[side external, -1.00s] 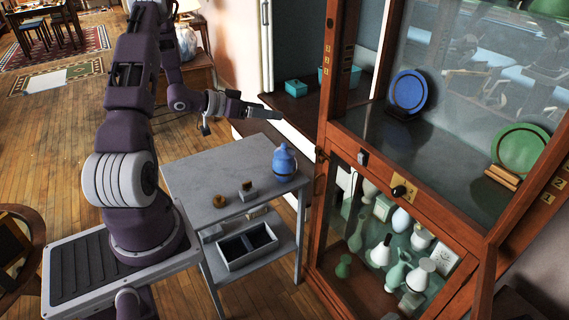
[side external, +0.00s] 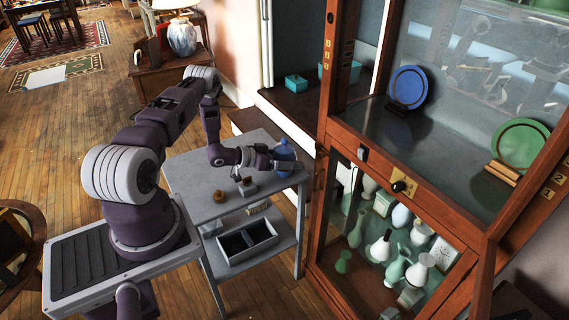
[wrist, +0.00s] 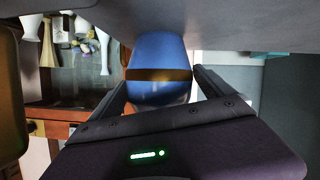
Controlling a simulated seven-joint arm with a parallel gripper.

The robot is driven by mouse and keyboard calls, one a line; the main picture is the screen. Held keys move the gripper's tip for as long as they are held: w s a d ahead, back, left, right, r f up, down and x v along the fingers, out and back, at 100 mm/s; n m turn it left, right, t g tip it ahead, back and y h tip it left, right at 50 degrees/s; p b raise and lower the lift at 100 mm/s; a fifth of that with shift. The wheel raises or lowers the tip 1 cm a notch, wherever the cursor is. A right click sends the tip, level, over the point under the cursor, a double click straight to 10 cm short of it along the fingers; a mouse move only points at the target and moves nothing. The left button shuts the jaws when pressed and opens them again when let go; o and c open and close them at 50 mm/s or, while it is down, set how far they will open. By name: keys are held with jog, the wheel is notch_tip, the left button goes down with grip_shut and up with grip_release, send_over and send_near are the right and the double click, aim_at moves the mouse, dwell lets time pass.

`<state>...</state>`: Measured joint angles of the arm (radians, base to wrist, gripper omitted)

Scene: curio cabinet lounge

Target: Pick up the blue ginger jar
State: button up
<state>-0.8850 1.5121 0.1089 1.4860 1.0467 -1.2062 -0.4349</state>
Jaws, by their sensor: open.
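The blue ginger jar (side external: 284,150) stands upright near the right edge of the grey side table (side external: 200,180). My gripper (side external: 287,164) is low over the table at the jar, its fingers level and partly covering the jar's body. In the wrist view the jar (wrist: 158,62) has a dark gold band and sits between my two open fingers (wrist: 160,78), one on each side. A small gap seems to show at the right finger; I cannot tell whether the left finger touches it.
A small brown round object (side external: 219,196) and a small block-like object (side external: 247,187) lie on the table left of the jar. A divided tray (side external: 247,242) is on the lower shelf. The wooden glass cabinet (side external: 322,200) stands close on the right.

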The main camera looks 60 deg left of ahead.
aim_at(285, 138)
jog(key=c, duration=1.7)
notch_tip(285, 138, up, 10)
jog(key=shift+r, duration=0.1)
jog(key=shift+c, duration=0.3)
